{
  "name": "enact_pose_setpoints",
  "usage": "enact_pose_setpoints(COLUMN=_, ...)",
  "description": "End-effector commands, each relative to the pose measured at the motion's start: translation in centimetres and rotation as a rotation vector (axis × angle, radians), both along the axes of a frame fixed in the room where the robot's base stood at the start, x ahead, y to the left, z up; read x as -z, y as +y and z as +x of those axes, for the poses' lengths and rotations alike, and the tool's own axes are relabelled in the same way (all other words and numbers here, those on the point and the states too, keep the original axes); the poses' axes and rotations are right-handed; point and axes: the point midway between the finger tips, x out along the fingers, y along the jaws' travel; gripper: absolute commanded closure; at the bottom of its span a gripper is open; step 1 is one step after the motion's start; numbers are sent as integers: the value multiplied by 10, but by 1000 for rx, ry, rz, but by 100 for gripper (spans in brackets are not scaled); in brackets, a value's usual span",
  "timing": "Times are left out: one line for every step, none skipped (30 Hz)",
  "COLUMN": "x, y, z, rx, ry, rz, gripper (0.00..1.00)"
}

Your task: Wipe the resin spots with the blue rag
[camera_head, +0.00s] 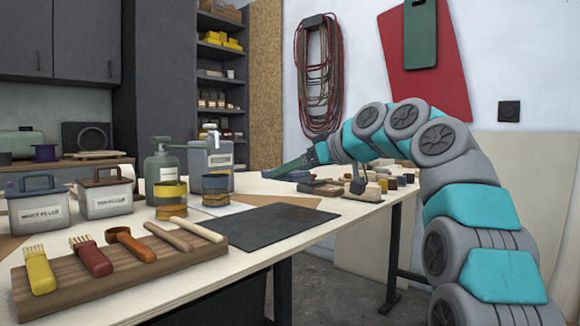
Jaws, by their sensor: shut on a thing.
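My arm reaches in from the right, and my gripper (292,168) is low over the far part of the pale workbench (335,213). No resin spots can be told apart on the bench. The bench top just behind my gripper is partly hidden by it and by the arm.
A dark flat mat (262,229) lies on the near bench. A wooden rack (150,285) with brushes and handled tools is at front left. Labelled tubs (105,197), a green pump bottle (163,168) and banded cups (171,203) stand left. Small blocks (383,184) lie right of my gripper.

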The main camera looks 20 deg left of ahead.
Motion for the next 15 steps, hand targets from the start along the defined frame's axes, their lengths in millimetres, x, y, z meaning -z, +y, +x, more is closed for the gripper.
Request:
enact_pose_setpoints(x=0, y=0, z=0, rx=0, ry=0, rz=1, gripper=71)
enact_pose_setpoints(x=0, y=0, z=0, rx=0, ry=0, rz=1, gripper=71)
enact_pose_setpoints(x=1, y=0, z=0, rx=0, ry=0, rz=1, gripper=71)
enact_pose_setpoints(x=1, y=0, z=0, rx=0, ry=0, rz=1, gripper=71)
enact_pose_setpoints(x=2, y=0, z=0, rx=0, ry=0, rz=1, gripper=71)
enact_pose_setpoints(x=4, y=0, z=0, rx=0, ry=0, rz=0, gripper=71)
enact_pose_setpoints(x=6, y=0, z=0, rx=0, ry=0, rz=0, gripper=71)
enact_pose_setpoints(x=7, y=0, z=0, rx=0, ry=0, rz=0, gripper=71)
enact_pose_setpoints(x=10, y=0, z=0, rx=0, ry=0, rz=0, gripper=71)
enact_pose_setpoints(x=13, y=0, z=0, rx=0, ry=1, rz=0, gripper=71)
enact_pose_setpoints(x=15, y=0, z=0, rx=0, ry=1, rz=0, gripper=71)
enact_pose_setpoints(x=19, y=0, z=0, rx=0, ry=1, rz=0, gripper=71)
enact_pose_setpoints(x=22, y=0, z=0, rx=0, ry=1, rz=0, gripper=71)
enact_pose_setpoints(x=25, y=0, z=0, rx=0, ry=1, rz=0, gripper=71)
enact_pose_setpoints(x=29, y=0, z=0, rx=0, ry=1, rz=0, gripper=71)
